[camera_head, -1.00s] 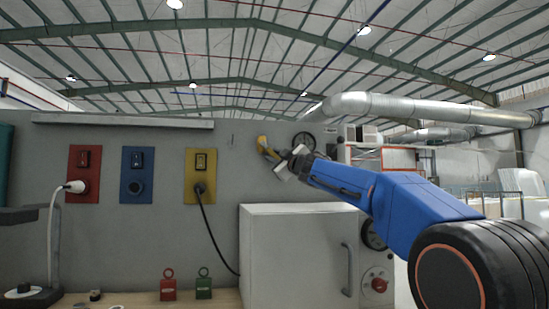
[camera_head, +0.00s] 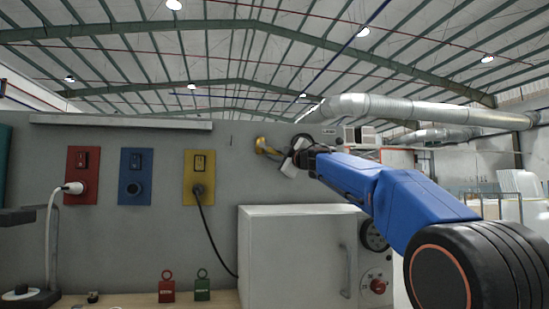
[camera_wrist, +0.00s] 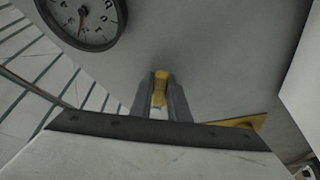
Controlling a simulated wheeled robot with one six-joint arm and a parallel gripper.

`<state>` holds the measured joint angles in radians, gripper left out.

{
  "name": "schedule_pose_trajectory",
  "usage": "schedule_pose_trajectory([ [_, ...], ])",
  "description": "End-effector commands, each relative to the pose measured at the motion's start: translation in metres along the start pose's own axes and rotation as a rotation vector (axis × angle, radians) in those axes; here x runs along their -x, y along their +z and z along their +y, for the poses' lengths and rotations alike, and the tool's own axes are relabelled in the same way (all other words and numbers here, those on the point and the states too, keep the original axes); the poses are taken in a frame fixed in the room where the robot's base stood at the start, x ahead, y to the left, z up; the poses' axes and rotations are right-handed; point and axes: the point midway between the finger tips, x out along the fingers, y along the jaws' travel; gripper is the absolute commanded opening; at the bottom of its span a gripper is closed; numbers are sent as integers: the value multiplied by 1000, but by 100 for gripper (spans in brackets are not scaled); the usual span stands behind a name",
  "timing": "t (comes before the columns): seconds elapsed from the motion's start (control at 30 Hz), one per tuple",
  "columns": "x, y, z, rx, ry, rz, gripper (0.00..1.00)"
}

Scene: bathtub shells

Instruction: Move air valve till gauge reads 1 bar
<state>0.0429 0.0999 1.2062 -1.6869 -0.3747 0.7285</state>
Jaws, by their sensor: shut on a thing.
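The yellow air valve (camera_head: 263,146) is on the grey wall panel at upper centre, partly hidden by my gripper. In the wrist view its yellow handle (camera_wrist: 160,88) sits between my two grey fingers. My gripper (camera_wrist: 160,100) is shut on this handle; in the head view my gripper (camera_head: 284,155) is at the right of the valve. The round gauge (camera_wrist: 85,15) with a white face and dark rim is at upper left in the wrist view, cut off by the frame. Its needle shows, but its numbers are too small to read surely. In the head view my arm mostly hides the gauge.
A white cabinet (camera_head: 290,258) stands below my arm, with a dial (camera_head: 374,235) and a red knob (camera_head: 378,286) at its right. Red (camera_head: 82,174), blue (camera_head: 137,175) and yellow (camera_head: 199,178) socket plates are on the panel. Red (camera_head: 167,288) and green (camera_head: 202,287) padlocks are below.

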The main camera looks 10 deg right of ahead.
Motion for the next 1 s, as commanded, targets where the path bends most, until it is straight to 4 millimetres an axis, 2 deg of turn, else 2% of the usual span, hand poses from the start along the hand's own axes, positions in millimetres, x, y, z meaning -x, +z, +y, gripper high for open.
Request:
schedule_pose_trajectory([
  [0.5,-1,-1,14,208,-87,0,0],
  [1.0,-1,-2,16,243,-102,0,0],
])
